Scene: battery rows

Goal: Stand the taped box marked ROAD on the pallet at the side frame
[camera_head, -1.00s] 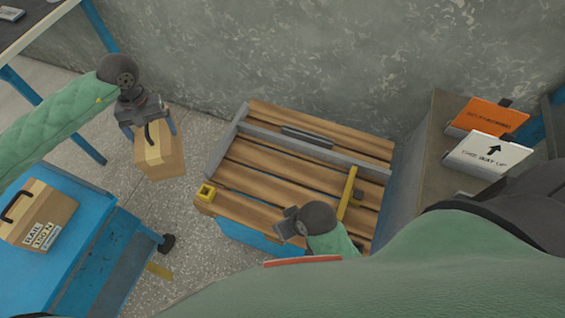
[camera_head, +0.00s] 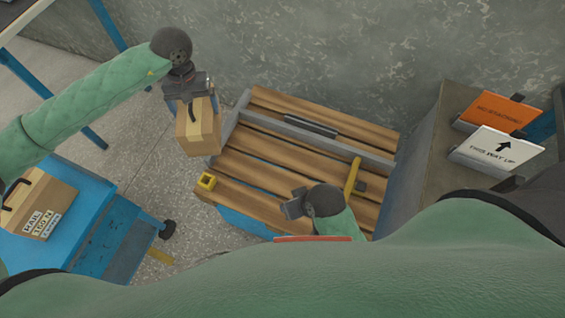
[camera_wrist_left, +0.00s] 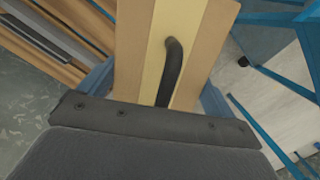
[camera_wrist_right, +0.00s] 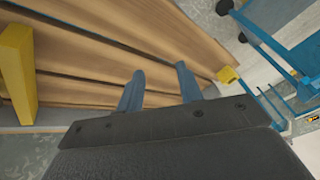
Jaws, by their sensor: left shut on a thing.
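My left gripper (camera_head: 188,97) is shut on a taped cardboard box (camera_head: 198,133) with a black handle and a pale tape strip. The box hangs upright in the air by the pallet's left edge. It also fills the top of the left wrist view (camera_wrist_left: 150,60); no marking on it can be read. The wooden slatted pallet (camera_head: 270,152) lies against the wall, with a grey side frame (camera_head: 318,138) along and across it. My right gripper (camera_wrist_right: 160,85) is low over the pallet's near side, fingers apart with nothing between them.
A box labelled RAIL (camera_head: 40,205) stands on a blue cart (camera_head: 105,240) at left. An orange sign (camera_head: 497,114) and a white THIS WAY UP sign (camera_head: 497,149) stand on a shelf at right.

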